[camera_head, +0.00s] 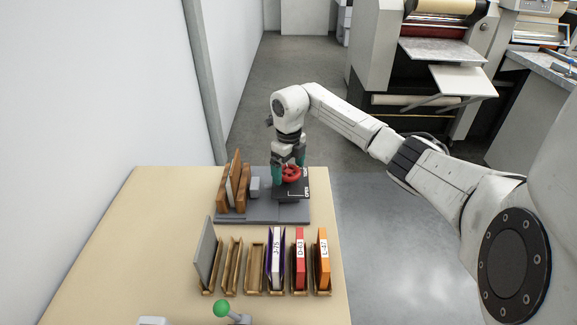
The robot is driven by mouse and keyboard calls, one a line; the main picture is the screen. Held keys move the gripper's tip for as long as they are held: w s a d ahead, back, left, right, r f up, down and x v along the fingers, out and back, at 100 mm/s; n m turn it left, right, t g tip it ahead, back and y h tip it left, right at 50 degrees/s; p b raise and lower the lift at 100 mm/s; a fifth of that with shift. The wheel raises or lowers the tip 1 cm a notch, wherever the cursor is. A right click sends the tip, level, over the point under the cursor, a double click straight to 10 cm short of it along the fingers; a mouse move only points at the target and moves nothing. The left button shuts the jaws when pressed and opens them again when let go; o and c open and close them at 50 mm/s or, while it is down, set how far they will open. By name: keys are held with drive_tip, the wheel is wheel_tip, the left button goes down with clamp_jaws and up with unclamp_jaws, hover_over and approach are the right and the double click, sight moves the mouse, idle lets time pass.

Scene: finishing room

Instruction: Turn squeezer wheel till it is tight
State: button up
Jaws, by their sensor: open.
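The red squeezer wheel (291,173) sits at the right part of the grey squeezer base (262,214), at the far right of the wooden table. My gripper (289,175) points down at the wheel, with its teal fingertips apart, one at the left side of the wheel and one behind its right side. I cannot tell whether the fingertips touch the wheel. A grey block (255,188) stands left of the wheel. Wooden boards (232,189) stand upright at the left of the base, one of them taller and slightly tilted.
Wooden slots (256,268) stand in a row in front, holding a grey panel (207,253) and books in purple (277,257), red (299,259) and orange (322,258). A green knob (222,308) is at the near edge. The table's left side is bare. Machines stand at the back right.

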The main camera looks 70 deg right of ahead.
sight(289, 171)
drive_tip(key=shift+c, duration=0.4)
drive_tip(key=c, duration=0.9)
idle(0.6)
drive_tip(key=o, duration=1)
wheel_tip(289, 171, up, 11)
drive_tip(key=shift+f+b, duration=0.1)
drive_tip(key=shift+b, duration=0.95)
